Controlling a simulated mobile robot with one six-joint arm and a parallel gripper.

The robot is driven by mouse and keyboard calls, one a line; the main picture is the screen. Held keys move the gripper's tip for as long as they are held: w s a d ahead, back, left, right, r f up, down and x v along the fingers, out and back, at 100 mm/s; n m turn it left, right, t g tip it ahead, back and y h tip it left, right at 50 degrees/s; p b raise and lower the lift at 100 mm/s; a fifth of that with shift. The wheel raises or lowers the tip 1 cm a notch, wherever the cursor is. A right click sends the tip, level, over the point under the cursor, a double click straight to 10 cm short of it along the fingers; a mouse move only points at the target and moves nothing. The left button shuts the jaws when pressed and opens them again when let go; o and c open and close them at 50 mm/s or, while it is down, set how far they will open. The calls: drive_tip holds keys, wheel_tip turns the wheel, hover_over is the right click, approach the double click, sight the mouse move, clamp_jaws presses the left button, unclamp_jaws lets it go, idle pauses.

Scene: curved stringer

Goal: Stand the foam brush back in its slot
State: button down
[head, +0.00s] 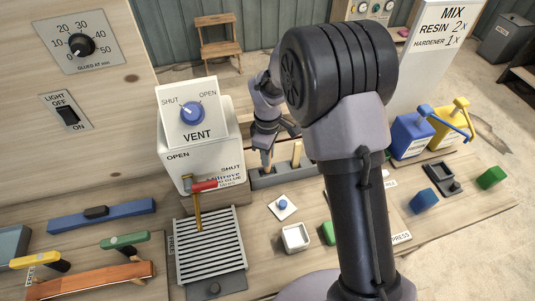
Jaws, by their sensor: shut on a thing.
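My gripper (271,146) points down over a grey slotted holder (264,182), just right of the white VENT box. It is shut on a slim wooden piece, which I take to be the foam brush (268,160). The brush's lower end is at the holder. I cannot tell whether it is inside a slot or just in front of one. A second wooden handle (296,154) stands upright in the holder to the right. My arm hides the holder's right end.
The VENT box (202,158) stands close left of my gripper. In front are a red-handled valve (204,186), a ribbed grey grate (208,247), a white dish (295,237) and a blue button (282,205). Blue and yellow pump containers (410,136) stand right.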

drive_tip(key=shift+f+b, duration=0.4)
drive_tip(key=shift+f, duration=0.3)
drive_tip(key=c, duration=1.2)
unclamp_jaws()
drive_tip(key=o, duration=0.6)
drive_tip(key=shift+c, duration=0.2)
wheel_tip(320, 180, up, 9)
drive_tip(key=p, duration=0.7)
drive_tip(key=shift+r+p, duration=0.15)
drive_tip(key=shift+p, duration=0.2)
